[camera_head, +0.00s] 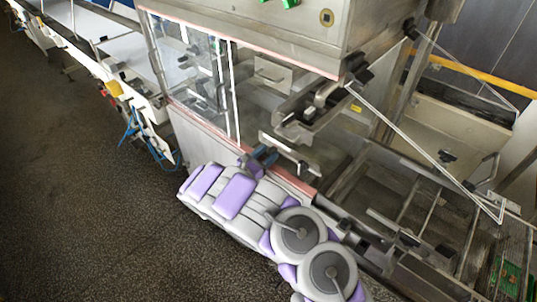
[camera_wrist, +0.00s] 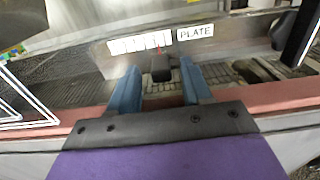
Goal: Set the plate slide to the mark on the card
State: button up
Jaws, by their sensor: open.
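The plate slide's dark knob (camera_wrist: 161,72) shows in the wrist view between the tips of my gripper's two blue fingers (camera_wrist: 160,66). My gripper is open, with a gap on each side of the knob. Behind the knob is a white scale card (camera_wrist: 138,43) with dark tick marks, beside a white label reading PLATE (camera_wrist: 196,32). A thin red line stands near the card's right part, just above the knob; whether it is the mark or a pointer I cannot tell. In the head view my gripper (camera_head: 262,156) is at the machine's front edge; the knob is not clear there.
The machine has a reddish front rail (camera_wrist: 270,96) below the card. Clear panels (camera_head: 196,75) stand left of my arm, and a thin metal rod (camera_head: 425,150) slants at the right. Dark floor (camera_head: 90,190) lies open at the left.

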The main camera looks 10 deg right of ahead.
jog(key=shift+w+d, duration=0.35)
jog(key=shift+d, duration=0.15)
jog(key=shift+c, duration=0.5)
grip_shut()
